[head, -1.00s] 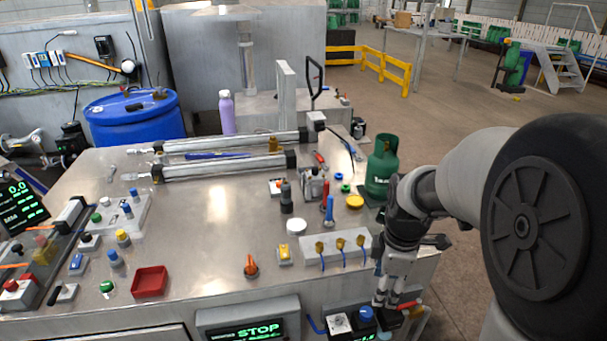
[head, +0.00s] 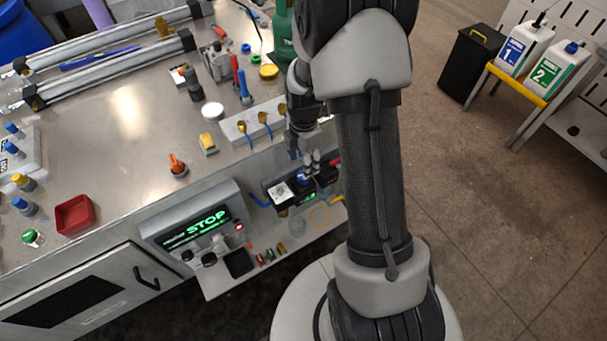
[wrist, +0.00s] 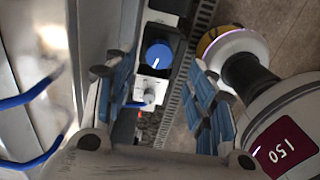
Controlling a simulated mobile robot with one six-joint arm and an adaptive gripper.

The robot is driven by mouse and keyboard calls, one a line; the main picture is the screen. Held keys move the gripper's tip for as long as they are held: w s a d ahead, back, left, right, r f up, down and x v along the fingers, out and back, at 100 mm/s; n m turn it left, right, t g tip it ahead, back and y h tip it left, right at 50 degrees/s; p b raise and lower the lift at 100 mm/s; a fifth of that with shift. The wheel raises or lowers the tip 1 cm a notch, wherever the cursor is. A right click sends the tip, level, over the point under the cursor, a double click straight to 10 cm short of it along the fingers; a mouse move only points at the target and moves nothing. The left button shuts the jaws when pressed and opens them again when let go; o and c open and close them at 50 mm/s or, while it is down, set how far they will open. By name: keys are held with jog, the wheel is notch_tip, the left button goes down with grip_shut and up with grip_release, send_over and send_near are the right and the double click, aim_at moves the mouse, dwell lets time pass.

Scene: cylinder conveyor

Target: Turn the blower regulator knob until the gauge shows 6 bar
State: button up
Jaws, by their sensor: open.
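The round blue regulator knob (wrist: 158,56) with a white mark shows in the wrist view between my two blue-padded fingers. My gripper (wrist: 162,88) is open, its fingers on either side of the knob's line with clear gaps. I cannot tell the height between fingertips and knob. In the head view, my gripper (head: 307,158) points down just above the blue knob (head: 303,177) on the black unit at the bench's front edge. A small green display (head: 311,197) glows on that unit; its reading is too small to read and partly hidden.
A white block with a small knob (wrist: 149,93) sits close beside the blue knob. A valve block with brass fittings and blue tubes (head: 250,124) lies left of my gripper. A STOP panel (head: 195,229) is farther left. A green gas cylinder (head: 283,30) stands behind.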

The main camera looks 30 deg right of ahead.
notch_tip(320, 180, down, 6)
jog(key=shift+f+b, duration=0.1)
jog(key=shift+b, duration=0.65)
jog(key=shift+c, duration=0.2)
jog(key=c, duration=1)
jog(key=shift+c, duration=0.2)
